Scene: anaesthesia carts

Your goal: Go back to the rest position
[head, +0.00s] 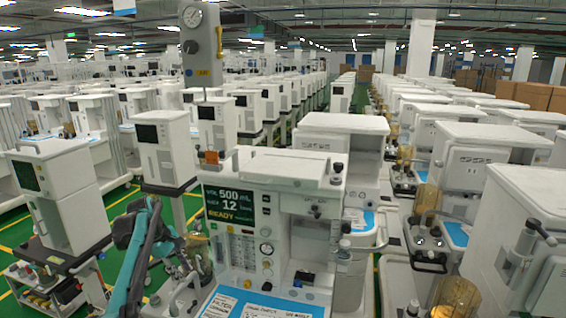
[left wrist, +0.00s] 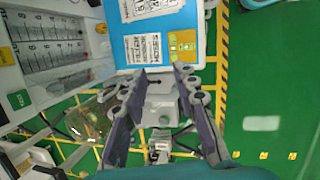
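My left arm (head: 136,245), teal and grey, comes up from the bottom edge in the head view, at the left side of the nearest anaesthesia cart (head: 290,168). My left gripper (left wrist: 161,74) shows in the left wrist view with its two dark fingers apart and nothing between them. Its fingertips are near the edge of a blue-topped work surface (left wrist: 203,38) with printed sheets; I cannot tell whether they touch it. My right gripper is in neither view.
Other carts stand close on both sides. Green floor (left wrist: 265,95) with yellow lines shows beside it.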

